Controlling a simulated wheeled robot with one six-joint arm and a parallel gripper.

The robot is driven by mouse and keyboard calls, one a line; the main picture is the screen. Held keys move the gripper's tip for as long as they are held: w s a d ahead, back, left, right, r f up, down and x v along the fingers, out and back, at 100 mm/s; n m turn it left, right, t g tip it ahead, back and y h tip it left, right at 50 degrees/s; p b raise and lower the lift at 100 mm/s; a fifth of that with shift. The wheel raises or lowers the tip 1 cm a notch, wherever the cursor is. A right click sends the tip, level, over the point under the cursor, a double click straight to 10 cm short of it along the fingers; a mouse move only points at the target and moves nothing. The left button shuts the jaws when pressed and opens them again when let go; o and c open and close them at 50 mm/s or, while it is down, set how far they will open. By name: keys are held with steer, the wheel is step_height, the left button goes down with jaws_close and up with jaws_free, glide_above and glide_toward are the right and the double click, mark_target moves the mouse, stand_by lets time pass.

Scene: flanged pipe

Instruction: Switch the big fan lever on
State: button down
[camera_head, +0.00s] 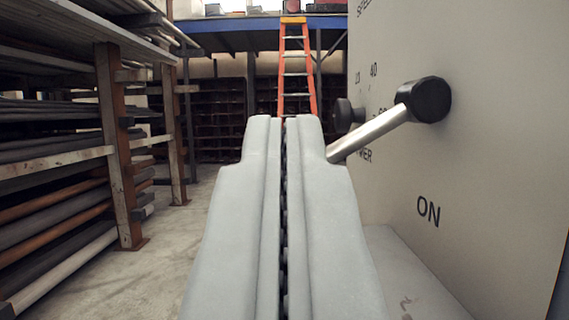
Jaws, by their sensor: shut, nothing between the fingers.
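The lever (370,134) is a silver rod on a round black hub (426,100) on the pale panel (480,180) at the right. From the hub the rod slants down and to the left, toward my gripper. Its far end is hidden behind or meets the right finger; I cannot tell whether they touch. My gripper (284,122) is in the middle of the view, its two grey fingers shut together with nothing between them. The word "ON" (428,212) is printed on the panel below the hub.
A second dark knob (344,116) sticks out from the panel farther back. A grey ledge (420,285) lies below the panel. Racks of pipes (118,150) stand at the left. An orange ladder (296,65) stands at the back. The floor (150,275) at the left is clear.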

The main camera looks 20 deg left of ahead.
steer(key=v, duration=0.3)
steer(key=shift+s+d+f, duration=0.1)
steer(key=shift+s, duration=0.05)
stand_by(0.4)
steer(key=s+a+r+m+h, duration=0.2)
steer(key=s+a+r+h, duration=0.25)
steer(key=s, duration=0.35)
steer(key=s+a+r+m+h, duration=0.2)
steer(key=s+a+r+h, duration=0.15)
steer(key=s+a, duration=0.4)
steer(key=s+a+f+g, duration=0.2)
steer(key=s+a+f, duration=0.1)
steer(key=s, duration=0.8)
steer(key=s+a+f+g, duration=0.3)
steer(key=s+f, duration=0.3)
steer(key=s, duration=0.5)
steer(key=shift+s+a+f, duration=0.2)
steer(key=shift+a+f, duration=0.05)
steer(key=shift+f, duration=0.05)
